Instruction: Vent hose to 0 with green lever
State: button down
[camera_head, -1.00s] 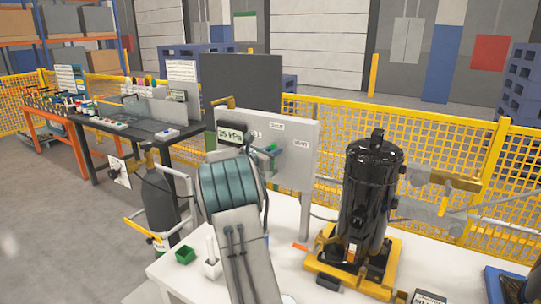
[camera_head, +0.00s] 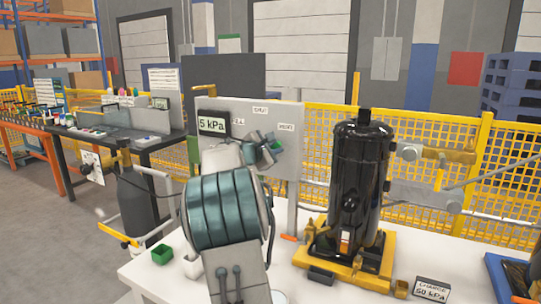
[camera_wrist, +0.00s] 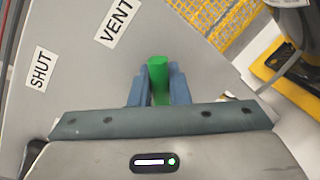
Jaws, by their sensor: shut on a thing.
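My gripper (camera_wrist: 160,92) is shut on the green lever (camera_wrist: 158,68), whose rounded green end shows between the two blue-grey fingers in the wrist view. In the head view my gripper (camera_head: 262,150) is at the front of the grey panel (camera_head: 295,165), and my own arm hides much of the lever. The wrist view shows a VENT label (camera_wrist: 117,20) and a SHUT label (camera_wrist: 40,70) on the panel. The display (camera_head: 212,124) at the panel's upper left reads 5 kPa.
A black compressor (camera_head: 360,185) stands on a yellow pallet (camera_head: 378,262) to the right of the panel. A card (camera_head: 431,290) reads CHARGE 50 kPa. A small green bin (camera_head: 161,254) sits at the white table's left. Yellow mesh fencing (camera_head: 415,222) runs behind.

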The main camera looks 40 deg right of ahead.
jog(key=shift+s+d+f, duration=0.1)
jog(key=shift+s+f, duration=0.1)
dwell(0.4)
jog(key=c, duration=1.4)
grip_release()
jog(key=shift+c, duration=0.2)
jog(key=b+v, duration=0.1)
jog(key=v, duration=1.2)
jog(key=shift+a, duration=0.4)
jog(key=shift+s+r+m, duration=0.1)
jog(key=shift+s+m, duration=0.1)
jog(key=shift+m, duration=0.1)
